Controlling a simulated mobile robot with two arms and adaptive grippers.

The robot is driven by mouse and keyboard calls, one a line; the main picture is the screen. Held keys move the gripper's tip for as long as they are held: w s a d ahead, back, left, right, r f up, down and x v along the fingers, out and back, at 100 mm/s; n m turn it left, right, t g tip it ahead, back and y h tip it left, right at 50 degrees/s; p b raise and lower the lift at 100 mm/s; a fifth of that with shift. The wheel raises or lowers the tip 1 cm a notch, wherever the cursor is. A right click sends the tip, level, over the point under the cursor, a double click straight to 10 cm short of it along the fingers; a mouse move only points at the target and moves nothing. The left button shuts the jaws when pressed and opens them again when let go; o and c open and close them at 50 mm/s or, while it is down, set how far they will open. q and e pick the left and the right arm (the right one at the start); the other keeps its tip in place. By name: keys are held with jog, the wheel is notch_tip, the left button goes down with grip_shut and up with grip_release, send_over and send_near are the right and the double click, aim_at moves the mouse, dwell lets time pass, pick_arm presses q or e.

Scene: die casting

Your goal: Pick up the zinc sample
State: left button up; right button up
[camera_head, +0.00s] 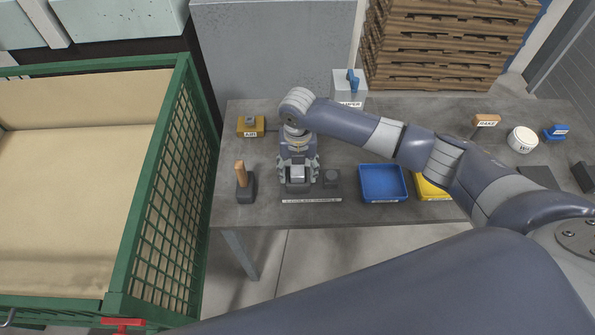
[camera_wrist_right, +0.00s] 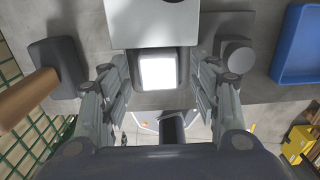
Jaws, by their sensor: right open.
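A bright, shiny square-topped block, which looks like the zinc sample (camera_wrist_right: 158,73), sits in a dark grey holder on the table in the right wrist view. It also shows as a pale block (camera_head: 298,172) in the head view. My right gripper (camera_head: 298,166) points down over it. Its fingers (camera_wrist_right: 158,92) are open, one on each side of the block, with gaps visible in the wrist view. Whether the fingertips reach down beside it is hard to tell. My left gripper is not in view.
A dark round-topped piece (camera_head: 331,178) stands just right of the block. A wooden-handled tool (camera_head: 241,177) stands to its left. A blue tray (camera_head: 382,184) and a yellow tray (camera_head: 430,188) lie to the right. A green mesh crate (camera_head: 160,215) borders the left.

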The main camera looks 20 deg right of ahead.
grip_shut()
jog(key=shift+r, duration=0.1)
